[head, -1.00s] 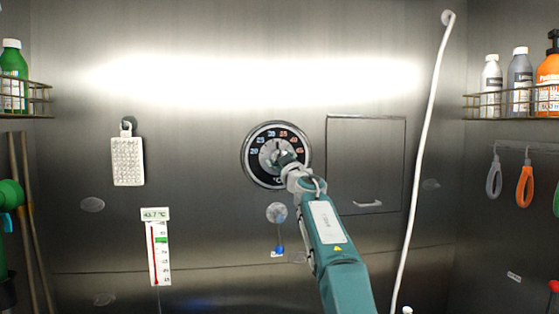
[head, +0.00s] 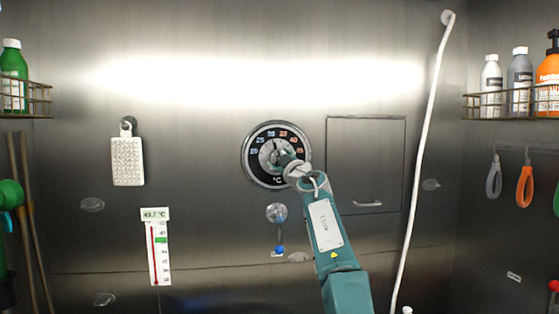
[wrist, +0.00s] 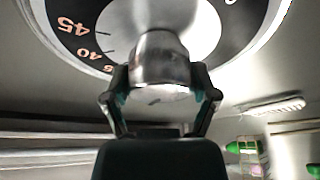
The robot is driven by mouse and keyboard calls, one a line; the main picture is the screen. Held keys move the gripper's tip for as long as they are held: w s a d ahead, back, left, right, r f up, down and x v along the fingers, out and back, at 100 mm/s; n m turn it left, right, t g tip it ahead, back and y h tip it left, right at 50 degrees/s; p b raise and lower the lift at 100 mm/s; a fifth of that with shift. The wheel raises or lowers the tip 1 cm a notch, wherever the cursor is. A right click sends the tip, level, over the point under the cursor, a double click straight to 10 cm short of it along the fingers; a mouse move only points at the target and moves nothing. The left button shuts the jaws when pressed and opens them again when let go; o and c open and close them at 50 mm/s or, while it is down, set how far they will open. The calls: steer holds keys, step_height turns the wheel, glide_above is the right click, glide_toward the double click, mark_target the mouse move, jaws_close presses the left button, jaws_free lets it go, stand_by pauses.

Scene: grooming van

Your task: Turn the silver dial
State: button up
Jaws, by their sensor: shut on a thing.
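The silver dial (head: 270,158) is on the metal back wall, a round knob at the centre of a black face with a silver rim. The face carries temperature numbers from about 20 to 45 and a °C mark. My gripper (head: 287,160) is at the dial's centre and covers its lower right part. In the wrist view the two fingers of my gripper (wrist: 160,98) are shut on the silver knob (wrist: 158,60), one on each side. A pointer on the dial shows near the top, tilted slightly left.
A thermometer (head: 160,253) with a digital display hangs at lower left. A small blue-tipped lever (head: 279,248) is below the dial. A panel door (head: 366,150) with a handle is to the right, then a white hose (head: 424,140).

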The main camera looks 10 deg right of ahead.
steer(key=shift+w+f, duration=0.2)
steer(key=shift+f, duration=0.15)
steer(key=o, duration=1)
steer(key=shift+a, duration=0.1)
steer(key=shift+r, duration=0.1)
steer(key=shift+s+r, duration=0.2)
steer(key=shift+s+f, duration=0.15)
steer(key=shift+s+f, duration=0.15)
steer(key=shift+s, duration=0.05)
steer(key=s+d, duration=0.3)
steer(key=s, duration=0.8)
steer(key=shift+s+d, duration=0.25)
steer(key=shift+s, duration=0.05)
